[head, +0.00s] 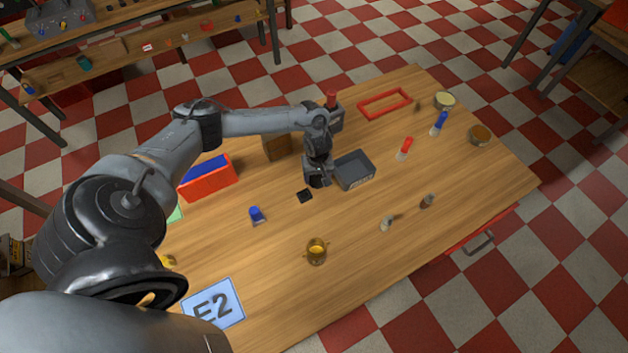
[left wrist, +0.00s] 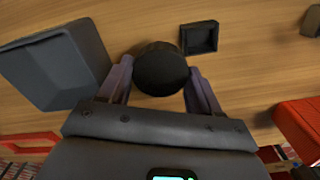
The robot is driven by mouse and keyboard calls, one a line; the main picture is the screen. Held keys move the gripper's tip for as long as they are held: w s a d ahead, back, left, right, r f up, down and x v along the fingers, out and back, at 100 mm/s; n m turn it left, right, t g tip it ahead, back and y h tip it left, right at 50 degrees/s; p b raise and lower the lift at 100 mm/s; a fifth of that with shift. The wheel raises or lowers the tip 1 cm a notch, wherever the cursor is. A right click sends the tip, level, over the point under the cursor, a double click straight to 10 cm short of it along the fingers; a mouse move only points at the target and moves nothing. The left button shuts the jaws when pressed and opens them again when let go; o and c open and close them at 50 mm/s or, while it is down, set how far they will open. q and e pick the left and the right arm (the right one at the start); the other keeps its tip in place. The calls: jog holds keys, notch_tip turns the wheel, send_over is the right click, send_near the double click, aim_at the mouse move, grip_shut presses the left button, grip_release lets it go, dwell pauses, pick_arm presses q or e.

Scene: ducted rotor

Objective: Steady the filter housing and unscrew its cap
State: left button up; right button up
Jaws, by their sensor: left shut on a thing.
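My left gripper (head: 318,184) is over the middle of the table, pointing down, beside the grey bin. In the left wrist view its two fingers (left wrist: 160,84) are shut on a round black piece (left wrist: 160,66) with a flat dark top. I cannot tell whether this piece is the cap, the filter housing, or both together. In the head view the gripper hides it. My right gripper is not in view.
A grey open bin (head: 355,184) stands right of the gripper. A yellow cup (head: 316,250) stands in front.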

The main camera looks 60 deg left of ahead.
aim_at(314, 180)
pick_arm(q)
jog(key=shift+a+f, duration=0.3)
jog(key=shift+a, duration=0.2)
jog(key=shift+a+f, duration=0.3)
jog(key=shift+a, duration=0.2)
jog(key=shift+f, duration=2)
jog(key=shift+f, duration=0.15)
jog(key=o, duration=1.2)
